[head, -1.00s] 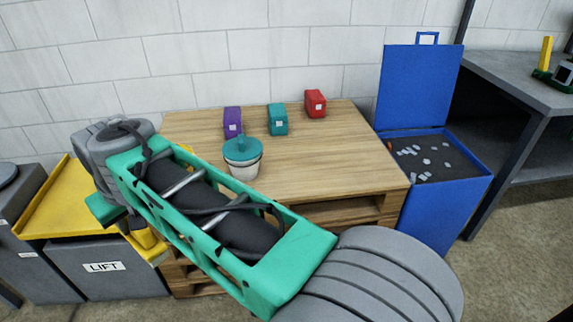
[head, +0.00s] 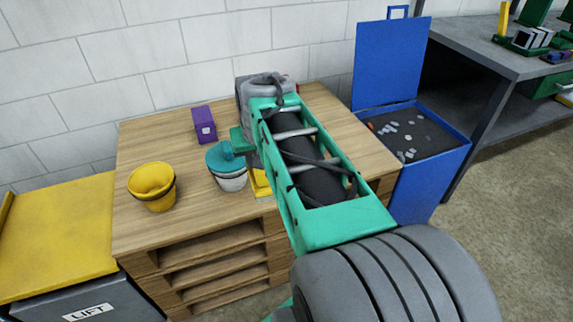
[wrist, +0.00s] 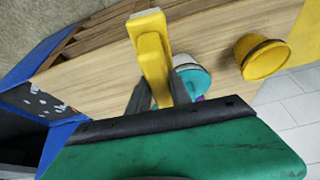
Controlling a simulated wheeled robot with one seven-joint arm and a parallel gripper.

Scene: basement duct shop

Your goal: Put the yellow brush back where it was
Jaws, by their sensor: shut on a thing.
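The yellow brush (wrist: 152,55) is held between the dark fingers of my gripper (wrist: 160,98) in the wrist view. In the head view a small yellow part of it (head: 260,184) shows below my arm, just right of the white bucket with a teal lid (head: 228,178). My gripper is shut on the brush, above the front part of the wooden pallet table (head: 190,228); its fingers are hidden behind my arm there. Whether the brush touches the table I cannot tell.
A yellow bucket (head: 152,188) and a purple box (head: 204,123) stand on the table's left part. My arm covers much of the right part. An open blue bin (head: 440,178) with pale bits stands right. A yellow-topped lift (head: 60,225) stands left.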

